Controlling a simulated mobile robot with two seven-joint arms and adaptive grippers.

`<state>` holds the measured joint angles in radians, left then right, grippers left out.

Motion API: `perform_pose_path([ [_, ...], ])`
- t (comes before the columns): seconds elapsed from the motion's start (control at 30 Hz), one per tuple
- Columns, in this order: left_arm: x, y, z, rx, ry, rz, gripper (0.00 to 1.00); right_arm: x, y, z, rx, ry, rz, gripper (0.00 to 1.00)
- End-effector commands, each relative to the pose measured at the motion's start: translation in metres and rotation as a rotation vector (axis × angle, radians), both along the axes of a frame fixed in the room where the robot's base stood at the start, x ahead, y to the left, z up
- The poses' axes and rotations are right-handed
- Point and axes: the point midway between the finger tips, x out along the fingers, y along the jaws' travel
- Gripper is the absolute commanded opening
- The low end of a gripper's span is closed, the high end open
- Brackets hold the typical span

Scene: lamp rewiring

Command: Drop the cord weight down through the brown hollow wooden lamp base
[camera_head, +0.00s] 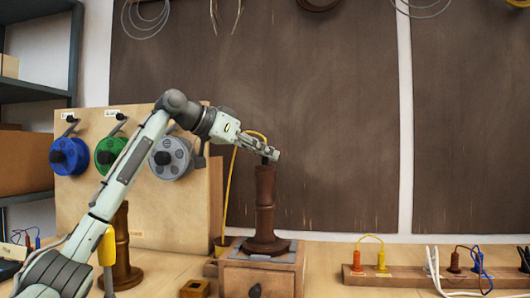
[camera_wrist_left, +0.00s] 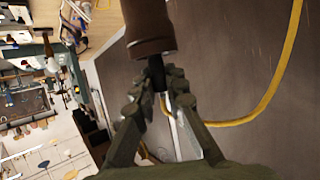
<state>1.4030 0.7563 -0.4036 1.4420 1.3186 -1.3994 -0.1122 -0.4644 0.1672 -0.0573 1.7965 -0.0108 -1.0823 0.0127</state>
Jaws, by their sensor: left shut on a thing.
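The brown hollow wooden lamp base (camera_head: 265,200) stands upright in the head view. Its top end also shows in the left wrist view (camera_wrist_left: 149,22). My left gripper (camera_head: 272,154) is at the top of this base. In the left wrist view my left gripper (camera_wrist_left: 154,92) is shut on the dark, slim cord weight (camera_wrist_left: 156,73). The weight's far end meets the base's top end; I cannot tell how far it is inside. My right gripper is not in view.
The base stands on a grey plate on a small wooden drawer box (camera_head: 259,279). Another turned brown base (camera_head: 122,262) stands behind my left arm. Blue, green and grey spools (camera_head: 171,158) hang on a wooden panel. A terminal strip (camera_head: 400,277) with wires lies at the right.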

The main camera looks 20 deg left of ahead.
Motion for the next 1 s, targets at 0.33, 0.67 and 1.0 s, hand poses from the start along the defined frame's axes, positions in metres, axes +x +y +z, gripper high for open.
perform_pose_path([
  [0.33,0.0,0.0,0.0,-0.001,-0.001,0.0,0.2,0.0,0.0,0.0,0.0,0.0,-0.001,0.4],
  [0.67,0.0,0.0,0.0,0.0,0.0,0.0,0.36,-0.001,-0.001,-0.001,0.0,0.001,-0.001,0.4],
  [1.0,-0.024,0.017,0.012,0.001,-0.002,0.002,0.36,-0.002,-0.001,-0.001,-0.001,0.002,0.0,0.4],
])
